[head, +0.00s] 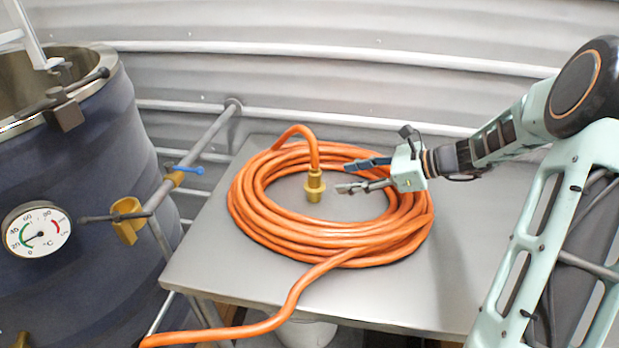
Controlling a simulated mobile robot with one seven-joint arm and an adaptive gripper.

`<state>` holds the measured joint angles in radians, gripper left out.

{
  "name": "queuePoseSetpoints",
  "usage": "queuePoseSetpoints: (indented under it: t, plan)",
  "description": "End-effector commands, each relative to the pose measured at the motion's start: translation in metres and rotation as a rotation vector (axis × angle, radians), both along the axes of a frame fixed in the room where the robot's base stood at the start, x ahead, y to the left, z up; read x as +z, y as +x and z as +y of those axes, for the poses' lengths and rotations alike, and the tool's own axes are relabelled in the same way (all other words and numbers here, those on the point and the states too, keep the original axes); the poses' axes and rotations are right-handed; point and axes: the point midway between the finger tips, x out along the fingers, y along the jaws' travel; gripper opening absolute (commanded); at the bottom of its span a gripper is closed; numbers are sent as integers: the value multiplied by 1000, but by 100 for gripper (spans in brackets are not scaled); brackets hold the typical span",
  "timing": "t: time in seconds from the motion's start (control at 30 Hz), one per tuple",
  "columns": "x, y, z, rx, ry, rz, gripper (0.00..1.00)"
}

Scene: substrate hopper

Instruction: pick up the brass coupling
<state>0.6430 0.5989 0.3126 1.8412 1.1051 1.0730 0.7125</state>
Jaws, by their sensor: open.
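The brass coupling (314,186) stands upright on the bare metal inside the coil of orange hose (265,228). Its upper end joins the hose end, which arches up and over from the back of the coil. My gripper (347,177) is open and comes in from the right, with its fingers pointing left at the coupling. In this view the fingertips are a little to the right of the coupling, apart from it, with nothing between them. How far they differ in depth I cannot tell.
The coil lies on a grey metal table (200,262). One hose run leaves over the front edge. At left stand a dark vat (110,150) with a dial gauge (37,230) and a pipe with a blue-handled valve (184,170). Corrugated wall with rails is behind. The table's front left is clear.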

Motion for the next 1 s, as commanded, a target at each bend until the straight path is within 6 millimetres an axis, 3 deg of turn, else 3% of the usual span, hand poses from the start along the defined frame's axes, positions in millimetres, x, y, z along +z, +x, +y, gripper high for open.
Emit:
queuePoseSetpoints:
  t: [0.27, 0.5, 0.77, 1.0]
  plan:
    - [6, 16, -2, -106, 145, 71, 46]
    - [-8, 31, 29, -106, 147, 71, 46]
    - [-17, 41, 46, -106, 145, 72, 46]
    - [-31, 57, 74, -104, 144, 71, 46]
